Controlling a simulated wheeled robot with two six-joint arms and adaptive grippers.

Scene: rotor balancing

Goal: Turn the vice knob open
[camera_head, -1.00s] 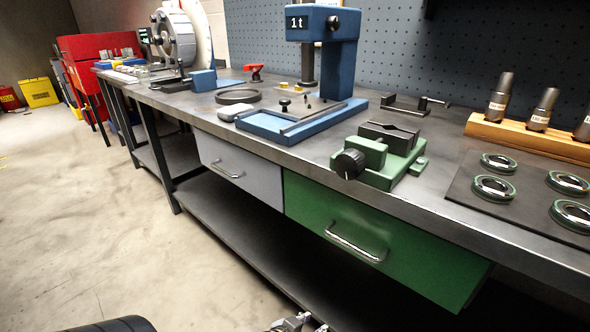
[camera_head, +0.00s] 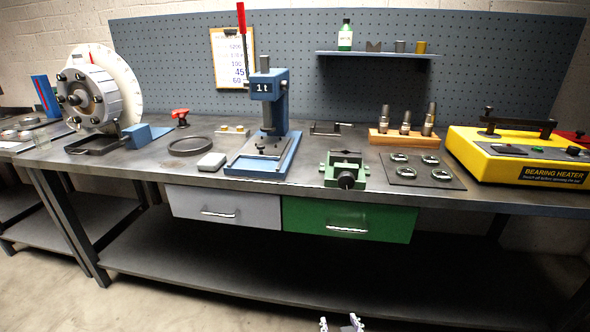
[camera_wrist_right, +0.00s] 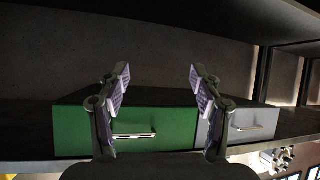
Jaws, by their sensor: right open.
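The green vice (camera_head: 342,168) sits on the bench top near its front edge. Its dark round knob (camera_head: 347,180) faces the front, above the green drawer. The state of its jaws is too small to tell. My right gripper (camera_head: 341,322) shows at the bottom edge of the head view, low in front of the bench and well below the vice. In the right wrist view its two fingers (camera_wrist_right: 159,75) are spread apart with nothing between them. The vice is not in the wrist view. My left gripper is not in view.
The green drawer (camera_head: 350,220) and grey drawer (camera_head: 222,208) are under the bench top. The blue press (camera_head: 270,125) stands left of the vice. A dark mat (camera_head: 437,182) with several rings lies to its right, then a yellow bearing heater (camera_head: 490,165). Floor in front is clear.

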